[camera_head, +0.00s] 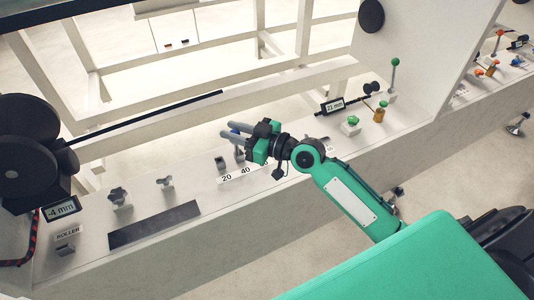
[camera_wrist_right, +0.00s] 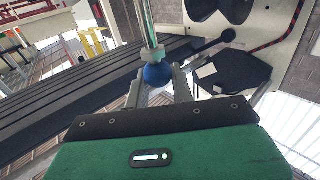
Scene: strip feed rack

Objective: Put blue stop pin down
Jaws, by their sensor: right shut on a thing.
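My right gripper (camera_head: 233,132) reaches in over the white rail, above the scale marked 20 and 40 (camera_head: 244,171). In the right wrist view, my right gripper (camera_wrist_right: 158,84) is shut on the blue ball of the stop pin (camera_wrist_right: 157,74), with a pale metal shaft running on from the ball. In the head view, a small part of the blue stop pin (camera_head: 239,152) shows just below the fingers, close to the rail top. Its lower end is too small to tell whether it touches the rail. My left gripper is not in view.
A grey block (camera_head: 220,163) stands beside the scale. Grey knobs (camera_head: 119,198) and a dark strip (camera_head: 155,224) lie to the left. A green knob (camera_head: 351,124), a green-topped lever (camera_head: 395,72) and a 21 mm display (camera_head: 334,106) stand to the right.

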